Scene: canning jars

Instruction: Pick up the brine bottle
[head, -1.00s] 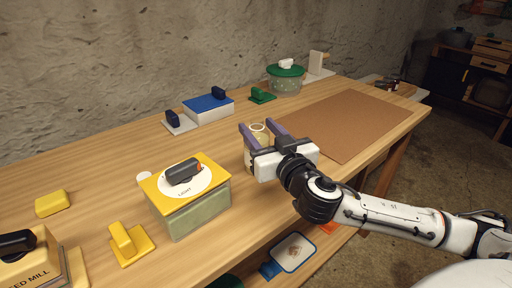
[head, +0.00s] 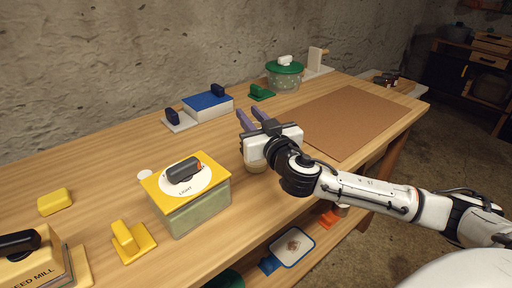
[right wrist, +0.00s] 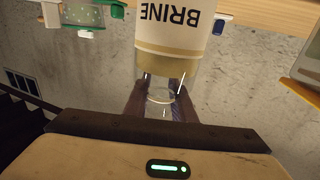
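The brine bottle shows in the right wrist view (right wrist: 180,35) upside down in the picture, with a cream label reading BRINE and a clear glass neck. I cannot tell whether the bottle's base touches the table. My left gripper is not in view.
A yellow-lidded box (head: 190,205) stands left of the bottle. A brown mat (head: 345,120) lies to the right. Behind are a blue-topped box (head: 208,106), a green block (head: 262,92) and a green-lidded jar (head: 285,78). Yellow pieces (head: 130,240) lie at the front left.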

